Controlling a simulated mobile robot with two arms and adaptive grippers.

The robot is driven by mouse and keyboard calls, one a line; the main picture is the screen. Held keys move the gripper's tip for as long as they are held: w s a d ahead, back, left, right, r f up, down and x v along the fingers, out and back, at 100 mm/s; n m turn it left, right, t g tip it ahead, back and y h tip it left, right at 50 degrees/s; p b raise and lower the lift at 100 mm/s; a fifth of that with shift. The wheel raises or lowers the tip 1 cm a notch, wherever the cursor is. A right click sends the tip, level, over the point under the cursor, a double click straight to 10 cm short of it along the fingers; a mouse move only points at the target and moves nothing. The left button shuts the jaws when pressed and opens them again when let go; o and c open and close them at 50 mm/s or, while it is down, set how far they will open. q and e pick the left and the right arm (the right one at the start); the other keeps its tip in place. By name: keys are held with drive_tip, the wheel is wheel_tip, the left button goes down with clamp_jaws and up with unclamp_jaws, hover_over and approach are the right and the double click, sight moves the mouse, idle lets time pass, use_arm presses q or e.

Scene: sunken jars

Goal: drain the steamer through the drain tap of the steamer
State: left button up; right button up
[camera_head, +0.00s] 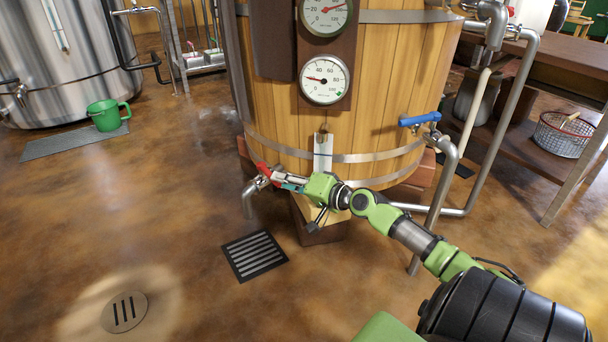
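The steamer (400,75) is a large wooden vat with metal hoops, standing on wooden blocks. Its drain tap (249,196) is at the lower left, a metal pipe bent downward with a red handle (263,171). My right gripper (276,180) is at this tap, with its fingertips at or right beside the red handle. The fingers are small and partly overlap the tap, so I cannot tell whether they are open or closed on the handle. No water shows below the spout. My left gripper is not in view.
A black slotted floor grate (254,256) lies in front of the tap, and a round drain (124,313) is farther left. Another tap with a blue handle (419,119) and pipes are on the right. A green jug (105,115) stands on a grey mat.

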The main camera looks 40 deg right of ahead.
drive_tip(key=v, duration=0.8)
drive_tip(key=shift+w, duration=0.1)
